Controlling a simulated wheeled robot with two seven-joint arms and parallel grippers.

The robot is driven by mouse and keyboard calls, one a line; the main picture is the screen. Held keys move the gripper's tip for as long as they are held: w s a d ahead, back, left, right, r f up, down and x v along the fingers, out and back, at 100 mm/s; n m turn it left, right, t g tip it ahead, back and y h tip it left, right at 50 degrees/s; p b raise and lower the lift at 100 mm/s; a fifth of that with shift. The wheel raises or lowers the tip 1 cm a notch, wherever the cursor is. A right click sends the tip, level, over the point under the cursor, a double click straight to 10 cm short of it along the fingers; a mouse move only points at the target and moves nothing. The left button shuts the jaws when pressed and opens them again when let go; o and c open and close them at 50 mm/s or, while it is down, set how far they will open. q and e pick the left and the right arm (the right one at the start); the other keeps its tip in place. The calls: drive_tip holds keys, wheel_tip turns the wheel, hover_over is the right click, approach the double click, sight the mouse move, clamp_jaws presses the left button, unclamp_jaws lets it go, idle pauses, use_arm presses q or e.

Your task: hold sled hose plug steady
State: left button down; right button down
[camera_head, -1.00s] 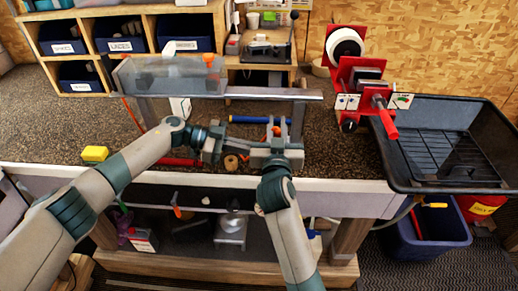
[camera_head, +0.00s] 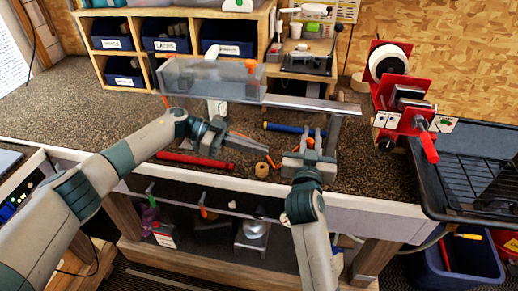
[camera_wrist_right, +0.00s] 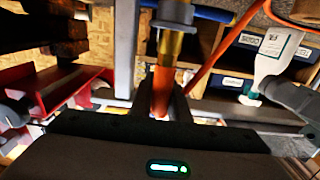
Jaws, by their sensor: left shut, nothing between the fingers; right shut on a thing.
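My right gripper (camera_head: 311,138) is shut on an orange piece, which I take to be the hose plug (camera_wrist_right: 161,92). In the right wrist view it stands between the fingers, with a brass-coloured part (camera_wrist_right: 170,45) just beyond it. In the head view the gripper mostly hides it. My left gripper (camera_head: 262,147) is shut and empty, to the left of the right gripper and apart from it. The sled (camera_head: 210,80), a clear-sided box with a metal rail, stands behind both grippers. A blue tube (camera_head: 283,127) lies behind the right gripper.
A tan ring (camera_head: 262,169) and a red rod (camera_head: 195,160) lie near the bench's front edge. A red clamp stand (camera_head: 405,105) and a black tray (camera_head: 480,165) are at right.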

idle(0.4)
drive_tip(key=c, duration=1.6)
unclamp_jaws()
drive_tip(key=shift+s, duration=0.1)
drive_tip(key=shift+v, duration=4)
drive_tip(key=shift+a+f, duration=0.1)
drive_tip(key=shift+a, duration=0.1)
drive_tip(key=x, duration=0.7)
drive_tip(key=shift+d+r, duration=0.1)
drive_tip(key=shift+r, duration=0.1)
drive_tip(key=shift+w+d+f, duration=0.1)
drive_tip(key=shift+w+d, duration=0.15)
drive_tip(key=shift+w, duration=0.4)
use_arm(q)
drive_tip(key=shift+s+f, duration=0.1)
use_arm(e)
drive_tip(key=shift+s, duration=0.15)
